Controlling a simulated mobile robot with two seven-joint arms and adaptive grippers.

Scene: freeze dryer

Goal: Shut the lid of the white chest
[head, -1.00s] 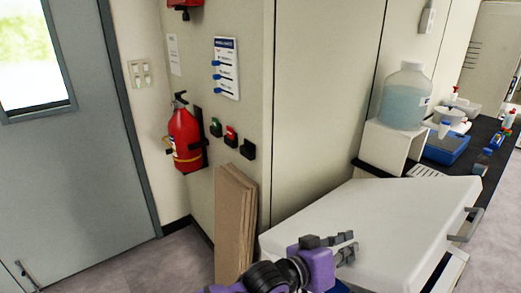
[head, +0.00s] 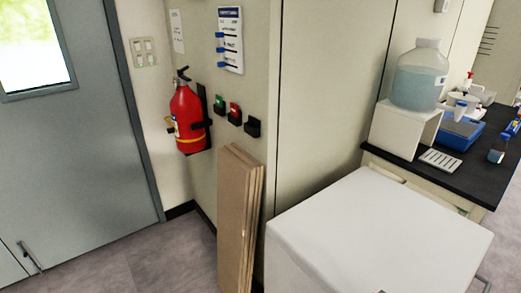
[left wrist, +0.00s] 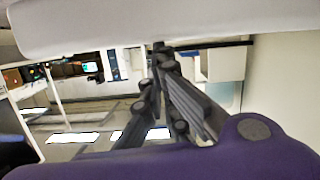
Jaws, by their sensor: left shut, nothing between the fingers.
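The white chest's lid (head: 375,225) fills the lower right of the head view. Its top looks flat and close to level. The seam between lid and chest body is not clear, so I cannot tell whether the lid is fully down. Part of a grey handle (head: 487,285) shows at the lower right corner. My left gripper (left wrist: 162,55) shows in the left wrist view, its dark fingers together and empty. A large white surface (left wrist: 170,20), which looks like the lid, crosses the top of that view close to the fingertips. My right gripper is in neither view.
Brown boards (head: 238,215) lean on the wall left of the chest. A fire extinguisher (head: 188,115) hangs above them. Behind the chest is a black-topped bench (head: 478,180) with a white stand (head: 405,130) and a large bottle (head: 418,75). Floor at the left is clear.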

